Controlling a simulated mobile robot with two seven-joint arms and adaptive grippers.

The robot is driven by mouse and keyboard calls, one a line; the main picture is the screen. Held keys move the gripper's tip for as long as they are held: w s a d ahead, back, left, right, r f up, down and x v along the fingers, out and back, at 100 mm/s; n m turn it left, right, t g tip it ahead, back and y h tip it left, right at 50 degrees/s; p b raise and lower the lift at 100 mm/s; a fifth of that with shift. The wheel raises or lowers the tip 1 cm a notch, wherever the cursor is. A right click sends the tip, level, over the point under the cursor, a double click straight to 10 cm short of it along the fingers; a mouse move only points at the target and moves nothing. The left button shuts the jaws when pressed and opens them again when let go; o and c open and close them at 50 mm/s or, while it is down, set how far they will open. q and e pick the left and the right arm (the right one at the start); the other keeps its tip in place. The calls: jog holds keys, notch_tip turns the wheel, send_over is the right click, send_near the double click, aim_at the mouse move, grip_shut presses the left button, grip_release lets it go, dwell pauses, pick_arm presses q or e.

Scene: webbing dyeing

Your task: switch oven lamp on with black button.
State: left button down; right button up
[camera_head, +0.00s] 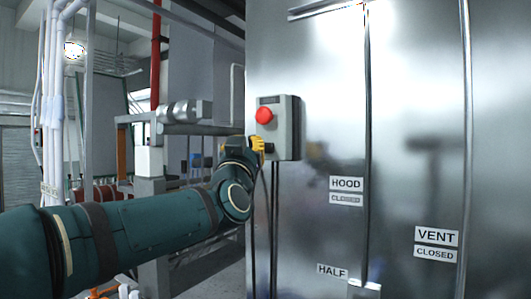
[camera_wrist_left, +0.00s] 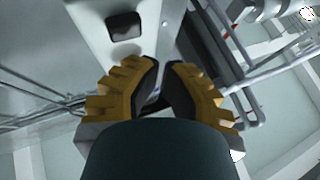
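A grey control box (camera_head: 291,127) with a round red button (camera_head: 264,115) is fixed to the left side of the metal oven front. The black button (camera_wrist_left: 125,27) shows in the left wrist view as a dark rounded square on the pale box face. In the head view it is hidden behind or beside my left gripper. My left gripper (camera_head: 258,145) has yellow fingers at the lower part of the box. In the left wrist view my left gripper (camera_wrist_left: 161,64) has its fingertips almost together, with nothing between them. The black button lies beyond and left of the tips, seemingly apart. My right gripper is out of view.
The shiny oven front (camera_head: 420,100) fills the right side, with a HOOD label (camera_head: 346,184), a VENT label (camera_head: 436,236) and a HALF label (camera_head: 332,270). Dark cables hang below the box. Pipes and a metal frame (camera_head: 190,129) stand behind on the left.

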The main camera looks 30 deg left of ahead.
pick_arm(q)
jog(key=s+b, duration=0.3)
jog(key=s, duration=0.2)
jog(key=shift+a, duration=0.2)
dwell(0.4)
